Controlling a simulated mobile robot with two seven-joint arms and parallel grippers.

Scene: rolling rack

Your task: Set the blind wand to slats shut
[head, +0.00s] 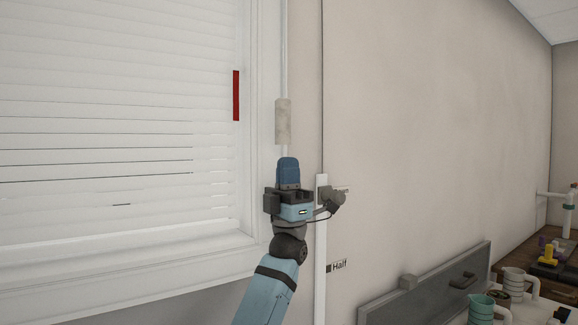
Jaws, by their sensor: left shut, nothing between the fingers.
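The blind wand (283,122) hangs upright along the right side of the window frame, with a pale grey grip section on it. White blind slats (110,130) fill the window at left. They look nearly flat, with a few thin dark gaps between lower ones. A red strip (236,95) sits at the blind's right edge. My left gripper (288,165) is shut and empty just below the grip section, in front of the wand's lower part. I cannot tell whether it touches the wand. My right gripper is not in view.
A white vertical strip (321,250) on the wall right of my arm carries a "Half" label (339,266); another label is partly hidden by my wrist. At lower right, a counter holds mugs (517,281) and a grey panel (430,285). The wall at centre right is clear.

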